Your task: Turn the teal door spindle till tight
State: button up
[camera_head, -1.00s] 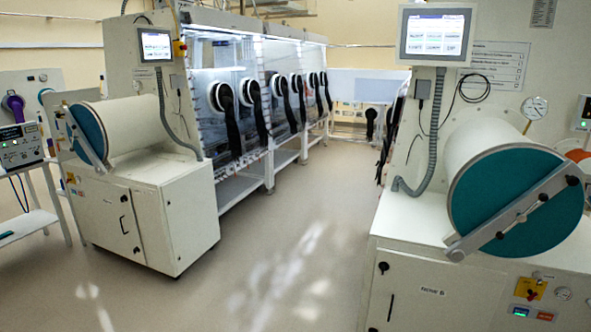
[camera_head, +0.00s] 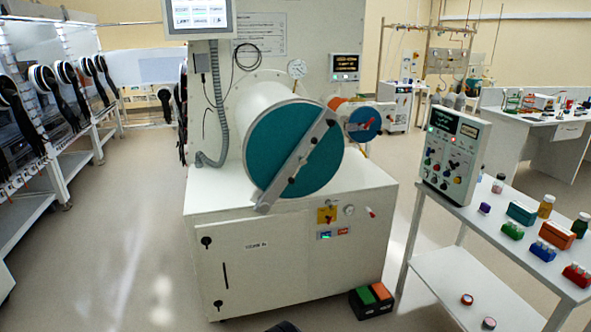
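A large round teal door (camera_head: 272,136) closes the end of a white cylindrical chamber on a white cabinet. A grey metal bar (camera_head: 303,160) crosses the door diagonally, from upper right to lower left. Small dark knobs show on the bar, one of them (camera_head: 291,180) below its middle. Which is the spindle, and how tight it is, I cannot tell at this size. A smaller port with a blue door (camera_head: 363,124) and an orange rim sits to the right. My gripper is not clearly in view; only a dark shape shows at the bottom edge.
The white cabinet (camera_head: 290,250) stands ahead. A green and orange pedal box (camera_head: 371,300) lies on the floor at its right front. A white cart (camera_head: 480,215) with a control box and small bottles stands at right. Floor is open at left, beside the glovebox row.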

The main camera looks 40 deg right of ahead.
aim_at(302, 161)
jog(key=i+l+z, duration=0.35)
jog(key=i+l, duration=0.3)
jog(key=l, duration=0.2)
jog(key=i+l+z, duration=0.4)
jog(key=i+l, duration=0.25)
jog(key=i, duration=0.1)
